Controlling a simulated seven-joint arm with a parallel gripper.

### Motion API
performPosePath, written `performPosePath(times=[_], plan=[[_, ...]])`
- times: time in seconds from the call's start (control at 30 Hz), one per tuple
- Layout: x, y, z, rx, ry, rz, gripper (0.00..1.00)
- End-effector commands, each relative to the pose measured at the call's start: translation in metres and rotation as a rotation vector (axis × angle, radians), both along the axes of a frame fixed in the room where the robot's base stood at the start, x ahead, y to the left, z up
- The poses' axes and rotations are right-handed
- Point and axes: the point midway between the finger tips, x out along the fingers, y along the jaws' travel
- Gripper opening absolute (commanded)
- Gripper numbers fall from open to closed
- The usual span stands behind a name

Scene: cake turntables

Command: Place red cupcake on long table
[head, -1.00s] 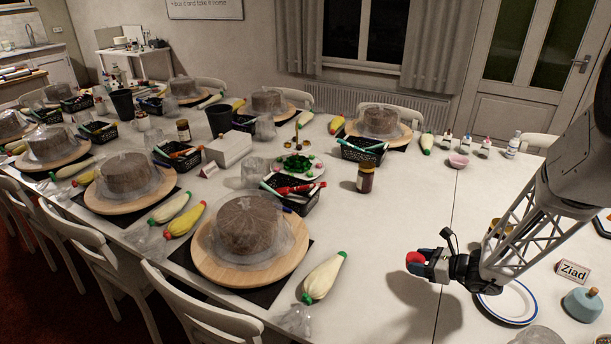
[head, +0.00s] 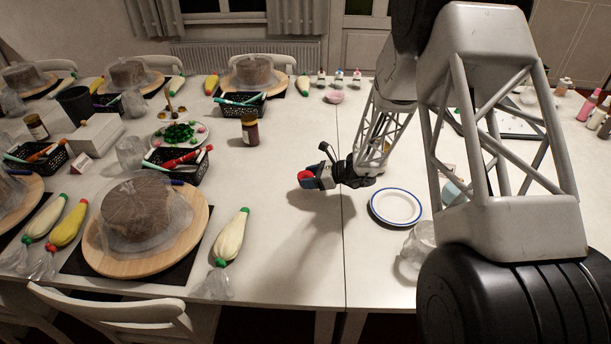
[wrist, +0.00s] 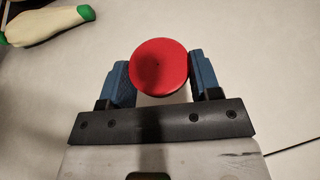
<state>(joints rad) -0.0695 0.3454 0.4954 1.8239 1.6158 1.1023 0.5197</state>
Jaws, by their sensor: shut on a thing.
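My gripper (head: 310,178) is above the long white table (head: 285,240), left of the seam and the blue-rimmed plate. The red cupcake (head: 305,176) is between its fingers, and its round red top shows in the wrist view (wrist: 158,67). The blue fingers of my gripper (wrist: 160,80) press in on both sides of the cupcake. The cupcake is held above the table surface, with a shadow below it. Its lower part is mostly hidden by the fingers.
A white blue-rimmed plate (head: 396,207) lies right of the gripper. A piping bag (head: 231,238) and a wrapped cake on a wooden board (head: 112,258) are to the left. A dark jar (head: 250,131) stands behind. The tabletop around the gripper's shadow is clear.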

Motion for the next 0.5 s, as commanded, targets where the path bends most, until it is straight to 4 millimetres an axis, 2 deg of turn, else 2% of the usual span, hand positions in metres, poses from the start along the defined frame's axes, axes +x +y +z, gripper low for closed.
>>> performPosePath(times=[0.3,0.5], plan=[[0.044,0.012,-0.005,0.0,-0.001,0.0,0.34],[0.057,0.015,-0.005,0.0,0.0,0.0,0.34]])
